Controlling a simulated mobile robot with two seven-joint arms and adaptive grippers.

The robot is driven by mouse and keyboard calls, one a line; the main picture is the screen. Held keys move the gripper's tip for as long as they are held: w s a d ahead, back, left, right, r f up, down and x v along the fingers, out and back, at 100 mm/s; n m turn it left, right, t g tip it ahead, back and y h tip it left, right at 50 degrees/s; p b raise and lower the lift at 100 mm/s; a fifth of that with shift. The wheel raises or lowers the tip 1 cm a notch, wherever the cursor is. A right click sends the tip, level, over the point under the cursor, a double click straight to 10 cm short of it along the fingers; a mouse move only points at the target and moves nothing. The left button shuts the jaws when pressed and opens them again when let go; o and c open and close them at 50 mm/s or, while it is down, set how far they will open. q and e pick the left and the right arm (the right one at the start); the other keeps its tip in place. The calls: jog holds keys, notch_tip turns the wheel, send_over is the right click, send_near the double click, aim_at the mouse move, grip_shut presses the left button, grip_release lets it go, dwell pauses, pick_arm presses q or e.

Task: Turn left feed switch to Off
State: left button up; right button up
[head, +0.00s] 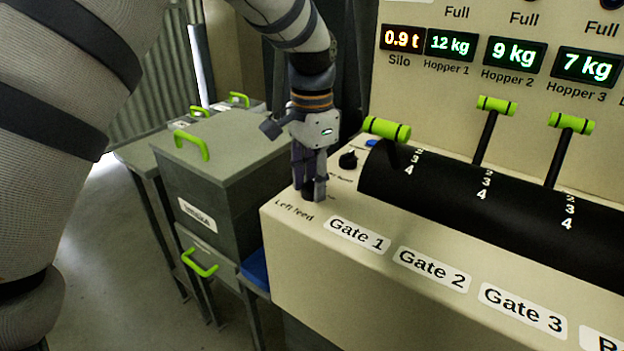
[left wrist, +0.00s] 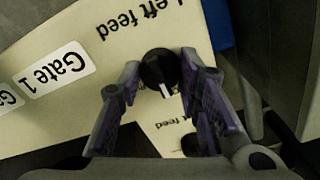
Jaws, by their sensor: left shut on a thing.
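The left feed switch (left wrist: 158,69) is a round black knob with a white pointer line. It sits beside the upside-down "Left feed" label in the left wrist view, and its pointer points down in that picture. My left gripper (head: 312,194) reaches down onto the near left corner of the cream control panel (head: 345,265). Its fingers (left wrist: 161,66) are on both sides of the knob, shut on it. In the head view the fingers hide the knob. I cannot read its position marks. My right gripper is not in view.
A second black knob (head: 348,160) and a blue button (head: 372,143) lie just behind my gripper. Green-handled gate levers (head: 386,129) stand to the right on a black drum. A grey cabinet with green handles (head: 192,146) stands left of the panel.

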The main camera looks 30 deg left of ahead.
aim_at(312, 182)
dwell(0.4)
pick_arm(q)
jog(key=o, duration=1.2)
notch_tip(312, 182, up, 12)
jog(key=shift+f, duration=0.1)
